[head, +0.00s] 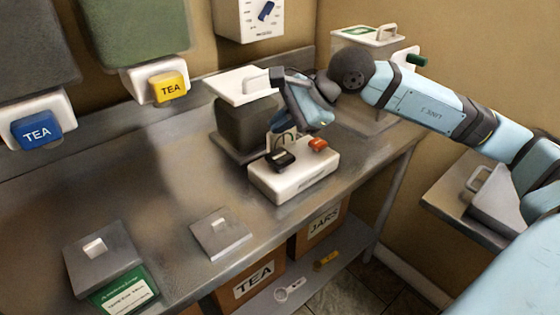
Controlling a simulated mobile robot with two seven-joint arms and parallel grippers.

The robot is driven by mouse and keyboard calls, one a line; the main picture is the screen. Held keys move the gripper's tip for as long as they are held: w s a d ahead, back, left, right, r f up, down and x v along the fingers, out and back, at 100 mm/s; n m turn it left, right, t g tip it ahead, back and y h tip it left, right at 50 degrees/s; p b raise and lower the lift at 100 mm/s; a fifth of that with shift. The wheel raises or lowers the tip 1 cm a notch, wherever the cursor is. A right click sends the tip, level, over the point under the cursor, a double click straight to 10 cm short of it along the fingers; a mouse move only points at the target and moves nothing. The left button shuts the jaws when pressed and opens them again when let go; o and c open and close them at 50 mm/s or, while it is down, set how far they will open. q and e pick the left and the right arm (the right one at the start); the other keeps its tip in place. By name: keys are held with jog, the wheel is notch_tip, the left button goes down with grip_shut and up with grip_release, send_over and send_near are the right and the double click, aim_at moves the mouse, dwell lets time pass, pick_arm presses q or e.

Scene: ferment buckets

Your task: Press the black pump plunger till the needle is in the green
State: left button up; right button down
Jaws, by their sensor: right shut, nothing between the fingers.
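The black pump plunger (280,158) stands on top of a white pump box (294,179) near the front edge of the steel bench. An orange-red button or lever (318,144) sits on the same box, to the right of the plunger. My right gripper (308,124) is shut and empty, pointing down above and behind the box, apart from the plunger. A small pale part with a curved mark stands behind the plunger; the needle and any green zone are too small to read. My left gripper is not in view.
A dark bucket (247,123) with a white lid stands close behind the box. A white container (367,38) is at the back right. Blue and yellow TEA taps (169,89) project from the back wall.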

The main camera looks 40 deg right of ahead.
aim_at(281, 157)
notch_tip(281, 157, down, 4)
jog(key=shift+r+b, duration=0.2)
jog(key=shift+b, duration=1)
jog(key=shift+f+b, duration=0.3)
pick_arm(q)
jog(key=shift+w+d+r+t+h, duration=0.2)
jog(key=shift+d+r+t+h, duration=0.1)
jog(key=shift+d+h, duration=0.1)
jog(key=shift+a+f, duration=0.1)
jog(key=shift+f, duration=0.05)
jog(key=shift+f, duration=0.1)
pick_arm(e)
jog(key=shift+f+b, duration=0.45)
jog(key=shift+b, duration=0.15)
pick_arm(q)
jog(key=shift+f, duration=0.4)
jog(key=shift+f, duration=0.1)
